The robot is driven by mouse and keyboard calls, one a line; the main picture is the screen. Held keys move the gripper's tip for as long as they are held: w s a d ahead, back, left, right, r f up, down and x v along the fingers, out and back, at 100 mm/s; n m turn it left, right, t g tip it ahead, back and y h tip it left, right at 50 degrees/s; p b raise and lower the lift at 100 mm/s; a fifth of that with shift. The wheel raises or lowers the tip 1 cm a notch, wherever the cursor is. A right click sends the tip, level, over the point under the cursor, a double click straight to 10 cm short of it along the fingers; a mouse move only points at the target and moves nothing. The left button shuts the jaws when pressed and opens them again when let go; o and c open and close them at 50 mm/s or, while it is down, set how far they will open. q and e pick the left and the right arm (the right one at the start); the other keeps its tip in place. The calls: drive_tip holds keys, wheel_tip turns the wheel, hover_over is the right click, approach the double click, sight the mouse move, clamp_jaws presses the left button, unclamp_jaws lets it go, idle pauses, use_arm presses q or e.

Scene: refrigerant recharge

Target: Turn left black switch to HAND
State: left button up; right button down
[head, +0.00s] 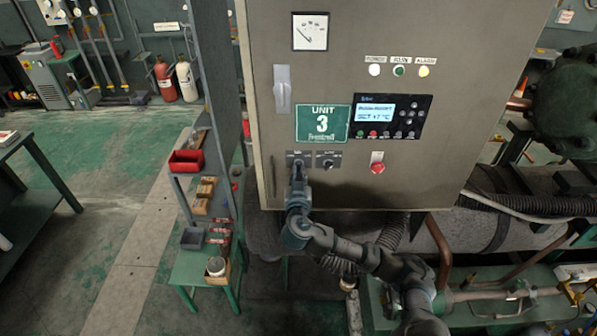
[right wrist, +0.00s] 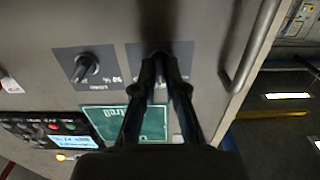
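The left black switch (right wrist: 159,58) is on the grey cabinet's front, under the green UNIT 3 sign. My right gripper (right wrist: 160,68) is at this switch, its two fingers on either side of the knob and drawn close together on it. The fingers hide most of the knob, so its pointing direction cannot be read. In the head view the right gripper (head: 298,172) covers the switch from below. The right black switch (head: 328,162) beside it is free, and it also shows in the right wrist view (right wrist: 86,68). My left gripper is not in view.
Pipes (head: 530,205) run below right.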

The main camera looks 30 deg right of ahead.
drive_tip(key=shift+n+p, duration=0.8)
drive_tip(key=shift+n, duration=0.4)
drive_tip(key=shift+r+n+p, duration=0.1)
drive_tip(key=shift+n+p, duration=0.6)
drive_tip(key=shift+d+n, duration=0.1)
drive_tip(key=shift+n, duration=0.3)
drive_tip(key=shift+n+p, duration=1.1)
